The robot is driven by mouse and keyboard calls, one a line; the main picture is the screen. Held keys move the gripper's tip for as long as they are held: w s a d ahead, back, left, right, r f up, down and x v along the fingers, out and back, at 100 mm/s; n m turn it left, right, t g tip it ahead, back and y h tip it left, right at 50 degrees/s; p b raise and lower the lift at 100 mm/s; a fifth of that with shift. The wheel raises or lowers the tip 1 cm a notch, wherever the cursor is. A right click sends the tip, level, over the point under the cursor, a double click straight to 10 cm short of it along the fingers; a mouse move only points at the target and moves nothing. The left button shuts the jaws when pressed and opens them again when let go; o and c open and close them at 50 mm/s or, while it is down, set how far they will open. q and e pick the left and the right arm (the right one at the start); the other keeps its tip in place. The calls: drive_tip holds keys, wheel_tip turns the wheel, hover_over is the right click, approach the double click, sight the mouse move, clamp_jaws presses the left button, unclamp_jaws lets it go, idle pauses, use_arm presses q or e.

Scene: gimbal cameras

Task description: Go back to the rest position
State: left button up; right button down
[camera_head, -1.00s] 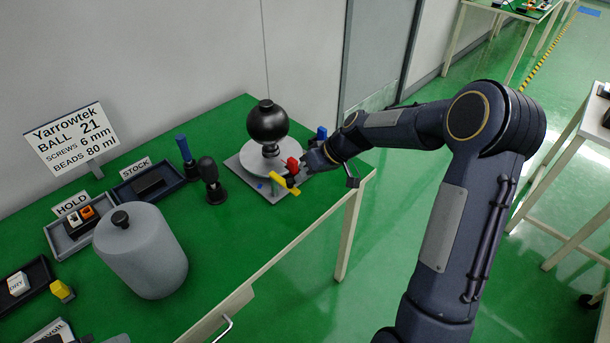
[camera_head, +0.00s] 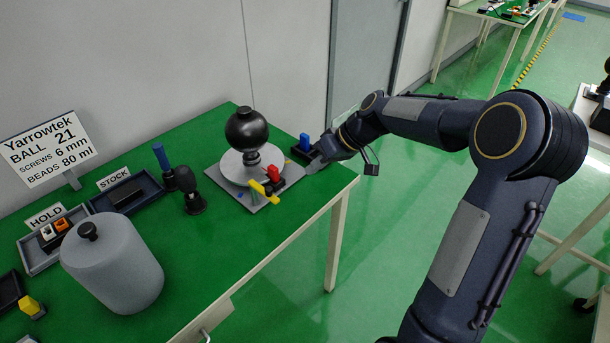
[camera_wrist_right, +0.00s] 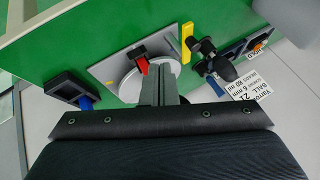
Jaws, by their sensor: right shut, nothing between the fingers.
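My right gripper (camera_head: 312,167) is shut and empty, at the right end of the green table (camera_head: 190,243). It is just right of a gimbal stand with a black ball (camera_head: 246,129) on a round grey disc (camera_head: 236,172). In the right wrist view, the shut fingers (camera_wrist_right: 159,84) lie across the view of the disc and the red knob (camera_wrist_right: 141,64). I cannot tell whether they touch anything. The head view also shows the red knob (camera_head: 273,173) and a yellow bar (camera_head: 257,187) at the stand's front. My left gripper is not in view.
A blue switch-like piece (camera_head: 304,142) stands close behind the right gripper. A black-knobbed tool (camera_head: 188,181), a grey lidded canister (camera_head: 118,268), trays and a sign (camera_head: 40,148) fill the table's left. Open floor lies right of the table.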

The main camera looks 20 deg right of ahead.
drive_tip(key=shift+v, duration=1.6)
